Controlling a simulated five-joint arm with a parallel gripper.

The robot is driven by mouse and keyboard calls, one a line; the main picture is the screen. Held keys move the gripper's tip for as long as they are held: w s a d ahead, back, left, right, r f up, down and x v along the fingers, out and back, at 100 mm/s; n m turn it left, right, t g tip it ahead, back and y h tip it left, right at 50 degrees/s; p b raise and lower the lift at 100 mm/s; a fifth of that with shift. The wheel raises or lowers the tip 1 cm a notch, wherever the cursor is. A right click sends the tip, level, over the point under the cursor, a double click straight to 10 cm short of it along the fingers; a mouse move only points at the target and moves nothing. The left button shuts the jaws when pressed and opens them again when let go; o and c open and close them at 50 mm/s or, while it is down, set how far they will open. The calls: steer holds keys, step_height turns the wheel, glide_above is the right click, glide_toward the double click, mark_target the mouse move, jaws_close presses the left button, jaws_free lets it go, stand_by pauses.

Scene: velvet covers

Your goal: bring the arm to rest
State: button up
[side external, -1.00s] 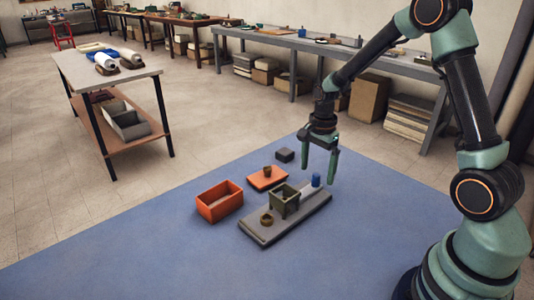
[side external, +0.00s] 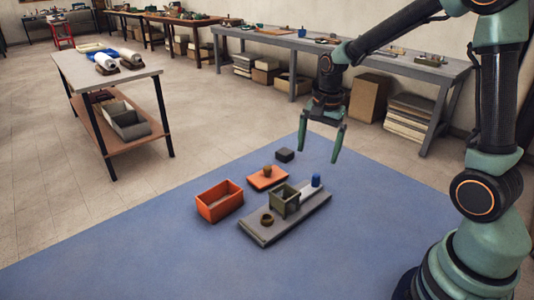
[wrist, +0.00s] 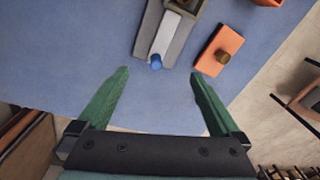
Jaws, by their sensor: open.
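My gripper (side external: 318,142) is open and empty, in the air above the far right part of the blue mat (side external: 120,255). Its two green fingers (wrist: 158,82) stand apart in the wrist view, with only mat seen between them. Below it, a grey board (side external: 262,234) bears a dark green box (side external: 285,200), a brown ring (side external: 267,219) and a blue cylinder (side external: 316,180). The blue cylinder also shows beyond the fingertips in the wrist view (wrist: 156,62). The gripper touches none of these.
An orange box (side external: 219,208) and an orange block (side external: 260,183) with a brown knob (side external: 267,171) stand left of the board. A small dark block (side external: 285,154) lies behind them. A bench (side external: 400,62) runs along the wall. The front of the mat is clear.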

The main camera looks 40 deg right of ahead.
steer(key=s+a+r+n+t, duration=0.4)
steer(key=s+a+r+n, duration=0.4)
steer(key=n, duration=0.6)
step_height(320, 180, up, 3)
steer(key=shift+s+f+n+t, duration=0.2)
steer(key=shift+s+n+t, duration=0.1)
steer(key=shift+s, duration=0.9)
steer(key=shift+a, duration=0.1)
